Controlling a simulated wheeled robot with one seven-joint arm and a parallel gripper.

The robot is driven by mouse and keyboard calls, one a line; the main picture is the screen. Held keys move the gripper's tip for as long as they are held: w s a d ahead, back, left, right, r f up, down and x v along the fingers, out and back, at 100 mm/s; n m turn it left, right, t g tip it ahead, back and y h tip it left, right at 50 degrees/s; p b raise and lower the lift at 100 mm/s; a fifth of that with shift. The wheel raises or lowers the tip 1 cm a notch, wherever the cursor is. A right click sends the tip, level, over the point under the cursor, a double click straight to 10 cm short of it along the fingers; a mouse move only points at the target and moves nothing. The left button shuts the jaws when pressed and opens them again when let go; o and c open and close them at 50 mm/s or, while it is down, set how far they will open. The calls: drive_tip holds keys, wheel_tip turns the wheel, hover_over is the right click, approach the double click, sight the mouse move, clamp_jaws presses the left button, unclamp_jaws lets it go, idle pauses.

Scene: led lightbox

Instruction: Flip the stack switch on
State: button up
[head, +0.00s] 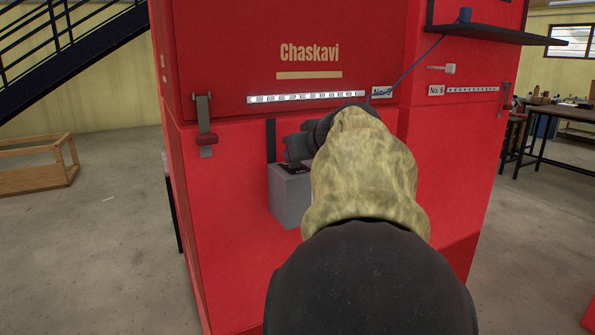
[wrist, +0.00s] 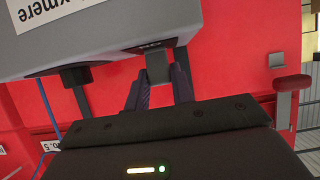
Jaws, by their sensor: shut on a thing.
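The switch box is a grey box (head: 289,197) on the front of the red cabinet, partly hidden by my arm in the head view. Just below the lettering a grey switch lever (wrist: 157,68) sticks out from the edge. My gripper (wrist: 158,90) has its two dark fingers on either side of this lever, shut on it. In the head view my gripper (head: 298,148) is at the top of the box, its fingertips hard to make out.
A second, black knob (wrist: 75,77) sticks out beside the lever. A red-handled latch (head: 206,138) is on the cabinet left of the box; it also shows in the wrist view (wrist: 291,83). A blue cable (head: 405,73) and a dark shelf (head: 488,34) are at upper right.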

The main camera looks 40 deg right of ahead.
drive_tip(key=shift+t+b, duration=0.3)
drive_tip(key=shift+b, duration=0.5)
drive_tip(key=o, duration=1)
drive_tip(key=shift+s, duration=0.1)
drive_tip(key=v, duration=1.7)
drive_tip(key=shift+s+a+r+b, duration=0.1)
drive_tip(key=shift+s+b, duration=0.05)
drive_tip(key=shift+b, duration=0.25)
